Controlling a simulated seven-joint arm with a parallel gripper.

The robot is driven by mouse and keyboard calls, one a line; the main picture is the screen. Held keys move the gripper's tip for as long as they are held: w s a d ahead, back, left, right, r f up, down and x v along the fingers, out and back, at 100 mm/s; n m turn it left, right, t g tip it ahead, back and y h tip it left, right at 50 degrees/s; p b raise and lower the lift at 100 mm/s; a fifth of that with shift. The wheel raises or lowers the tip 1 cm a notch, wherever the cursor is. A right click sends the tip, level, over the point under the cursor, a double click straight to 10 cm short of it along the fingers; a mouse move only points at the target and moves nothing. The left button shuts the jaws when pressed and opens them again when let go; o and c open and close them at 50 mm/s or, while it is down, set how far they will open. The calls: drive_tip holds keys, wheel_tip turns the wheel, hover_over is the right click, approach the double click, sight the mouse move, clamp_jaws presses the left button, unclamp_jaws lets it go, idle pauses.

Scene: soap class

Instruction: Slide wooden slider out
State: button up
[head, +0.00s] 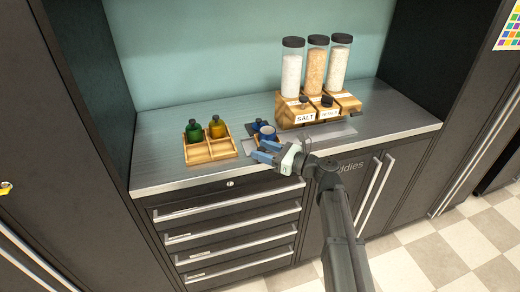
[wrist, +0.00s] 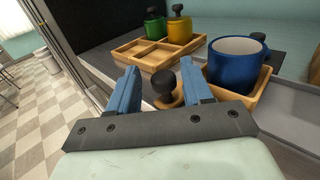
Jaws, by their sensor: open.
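My gripper (head: 264,151) is open over the front edge of the counter, its two blue fingers pointing left in the head view. In the wrist view my gripper (wrist: 160,72) has a black knob (wrist: 163,83) between and just beyond its fingertips, with no clear contact. The knob stands on a rounded wooden piece (wrist: 172,101), which looks like the end of the slider; fingers and wrist hide part of it. A blue mug (wrist: 236,66) sits in a wooden holder (wrist: 250,101) right of the fingers. Whether the holder joins the knob piece I cannot tell.
A divided wooden tray (head: 222,150) with a green bottle (head: 193,131) and a yellow bottle (head: 216,127) stands on the left. A wooden dispenser (head: 291,112) with several tall jars stands at the back right. The counter (head: 160,155) is clear at the far left.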

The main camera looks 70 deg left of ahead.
drive_tip(key=v, duration=1.2)
drive_tip(key=shift+w+d+r, duration=0.1)
drive_tip(key=shift+w+d, duration=0.05)
drive_tip(key=shift+d, duration=0.05)
drive_tip(key=v, duration=0.3)
drive_tip(key=shift+w+d, duration=0.3)
drive_tip(key=shift+r, duration=0.1)
drive_tip(key=d+r, duration=0.2)
drive_tip(key=r, duration=0.1)
drive_tip(key=d+r, duration=0.1)
drive_tip(key=shift+s+r, duration=0.35)
drive_tip(key=shift+r, duration=0.05)
idle(0.5)
drive_tip(key=shift+a, duration=0.1)
idle(0.4)
